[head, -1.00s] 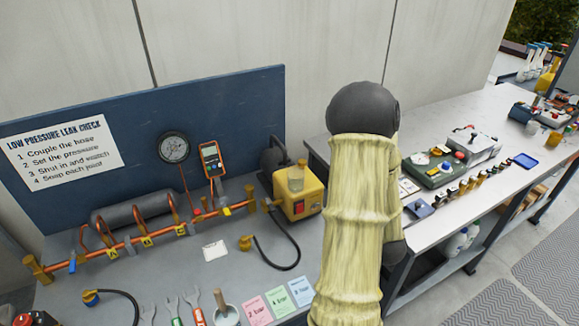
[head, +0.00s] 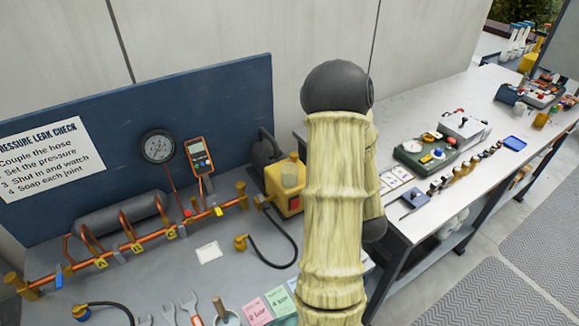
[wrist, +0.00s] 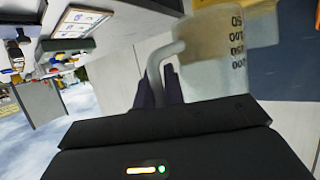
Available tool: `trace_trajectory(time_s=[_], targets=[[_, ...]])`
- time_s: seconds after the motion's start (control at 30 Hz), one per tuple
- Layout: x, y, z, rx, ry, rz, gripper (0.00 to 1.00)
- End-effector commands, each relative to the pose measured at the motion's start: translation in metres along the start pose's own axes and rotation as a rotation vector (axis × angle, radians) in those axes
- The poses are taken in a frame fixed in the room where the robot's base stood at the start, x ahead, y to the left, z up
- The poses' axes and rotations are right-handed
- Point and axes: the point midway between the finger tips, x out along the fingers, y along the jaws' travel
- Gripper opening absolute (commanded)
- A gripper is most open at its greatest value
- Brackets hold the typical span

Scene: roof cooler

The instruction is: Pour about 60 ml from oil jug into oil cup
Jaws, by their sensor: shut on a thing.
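The oil jug (wrist: 215,60) is a translucent vessel with dark volume marks, which read upside down in the wrist view. My gripper (wrist: 160,88) is shut on its pale handle (wrist: 155,65). The jug's mouth and the level inside are not clear, and I cannot tell how far it tilts. In the head view my own arm hides the gripper and the jug. A yellow pump unit (head: 284,196) with a small yellowish fitting on top stands left of the arm. I cannot pick out the oil cup with certainty.
A blue backboard (head: 100,110) carries a gauge (head: 158,146) and an orange meter (head: 199,157). Copper pipework (head: 130,245) and a black hose (head: 283,235) lie before it.

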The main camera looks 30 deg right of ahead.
Motion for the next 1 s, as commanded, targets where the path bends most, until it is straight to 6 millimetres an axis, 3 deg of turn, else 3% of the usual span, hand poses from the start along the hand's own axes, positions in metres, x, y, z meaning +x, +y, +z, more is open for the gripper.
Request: trace_trajectory(time_s=[0.33, 1.0], targets=[[-0.006, -0.009, -0.027, -0.129, -0.088, 0.049, 0.00], [0.004, -0.042, -0.060, -0.463, -0.326, 0.191, 0.00]])
